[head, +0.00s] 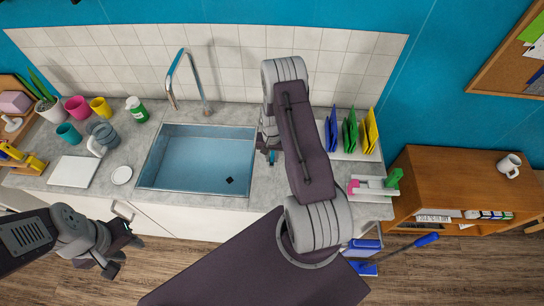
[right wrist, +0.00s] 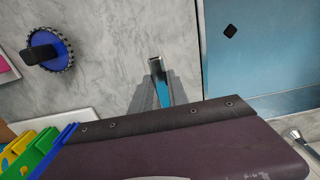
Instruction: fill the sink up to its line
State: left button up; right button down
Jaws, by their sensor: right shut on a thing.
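The sink (head: 195,165) is a blue rectangular basin in the grey counter, with a dark diamond mark inside; part of it shows in the right wrist view (right wrist: 265,60). I cannot make out a fill line or tell the water level. The chrome tap (head: 185,75) arches behind the sink, with no visible stream. My right gripper (right wrist: 160,85) is just right of the sink, shut on a small blue-and-metal piece (right wrist: 163,94); I cannot tell what it is. My right arm hides counter in the head view. My left gripper (head: 124,257) looks open and empty, in front of the cabinets.
Mugs (head: 77,108), a green-labelled jar (head: 136,109), a white board (head: 75,171) and a saucer (head: 121,175) stand left of the sink. Coloured boards (head: 350,132) stand in a rack at right. A round blue brush (right wrist: 50,50) lies on the counter. A wooden cabinet (head: 450,180) stands at right.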

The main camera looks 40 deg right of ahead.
dwell(0.5)
jog(key=shift+s+d+n+b, duration=0.15)
jog(key=shift+d+n+b, duration=0.15)
jog(key=shift+d+n, duration=0.1)
jog(key=shift+s+d+n, duration=0.1)
jog(key=shift+d+n, duration=0.05)
jog(key=shift+n, duration=0.25)
jog(key=c, duration=1.3)
grip_release()
